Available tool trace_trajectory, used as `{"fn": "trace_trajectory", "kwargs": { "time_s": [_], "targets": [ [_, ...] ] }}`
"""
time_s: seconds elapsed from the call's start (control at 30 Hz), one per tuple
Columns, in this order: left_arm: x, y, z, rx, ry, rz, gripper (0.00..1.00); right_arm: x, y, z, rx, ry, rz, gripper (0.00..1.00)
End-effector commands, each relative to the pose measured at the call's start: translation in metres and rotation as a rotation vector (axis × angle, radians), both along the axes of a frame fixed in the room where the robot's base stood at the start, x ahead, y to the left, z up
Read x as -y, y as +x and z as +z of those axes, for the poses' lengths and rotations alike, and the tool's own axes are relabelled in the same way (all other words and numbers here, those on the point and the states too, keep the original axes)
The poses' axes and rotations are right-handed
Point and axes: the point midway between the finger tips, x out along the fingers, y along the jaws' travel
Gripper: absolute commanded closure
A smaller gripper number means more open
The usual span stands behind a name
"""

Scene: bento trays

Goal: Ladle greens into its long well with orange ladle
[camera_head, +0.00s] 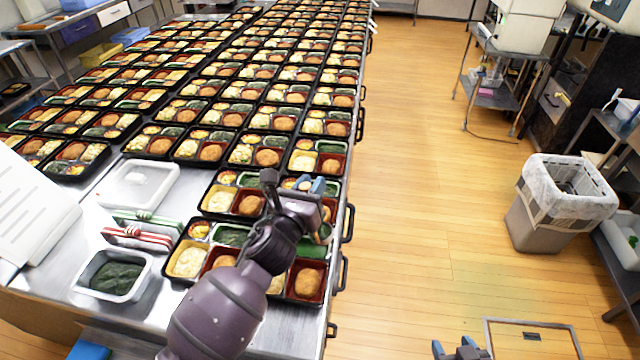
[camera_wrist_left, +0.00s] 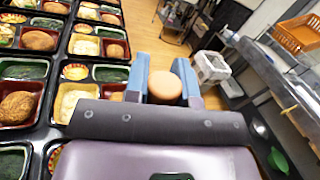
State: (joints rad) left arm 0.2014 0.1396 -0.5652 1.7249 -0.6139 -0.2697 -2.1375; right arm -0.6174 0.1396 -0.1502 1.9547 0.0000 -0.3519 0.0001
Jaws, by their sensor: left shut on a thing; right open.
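My left gripper (camera_head: 312,186) is above the front right bento trays, its blue fingers shut on a tan-orange rounded piece. In the left wrist view that piece (camera_wrist_left: 165,85) sits between the fingers; it looks like the ladle's handle end, and the bowl cannot be made out. A white pan of dark greens (camera_head: 115,274) stands at the table's front left. The front bento tray (camera_head: 180,285) has a long well with dark green (camera_head: 232,235). The tray to its right shows a brighter green long well (camera_head: 311,248), partly behind my arm. My right gripper (camera_head: 460,350) is open and empty at the bottom edge.
Rows of filled bento trays cover the table behind. A lined bin (camera_head: 535,220) stands on the right; the floor between is clear.

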Motion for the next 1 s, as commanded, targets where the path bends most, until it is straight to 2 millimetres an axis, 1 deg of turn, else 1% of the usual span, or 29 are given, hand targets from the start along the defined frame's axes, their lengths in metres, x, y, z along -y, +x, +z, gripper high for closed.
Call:
{"fn": "trace_trajectory", "kwargs": {
  "time_s": [0.47, 0.6, 0.87, 1.0],
  "targets": [
    [-0.034, 0.007, -0.008, -0.049, -0.249, 0.002, 1.0, 0.0, 0.0, -0.001, 0.0, 0.0, 0.0, 0.43],
    [-0.042, 0.008, -0.016, -0.062, -0.315, 0.001, 1.0, 0.0, 0.001, -0.01, 0.005, 0.0, 0.0, 0.43],
    [-0.057, 0.011, -0.027, -0.087, -0.437, 0.001, 1.0, -0.001, 0.008, -0.015, 0.027, 0.0, 0.003, 0.43],
    [-0.065, 0.013, -0.033, -0.1, -0.503, 0.0, 1.0, -0.002, 0.011, -0.021, 0.033, 0.0, 0.005, 0.43]
  ]
}}
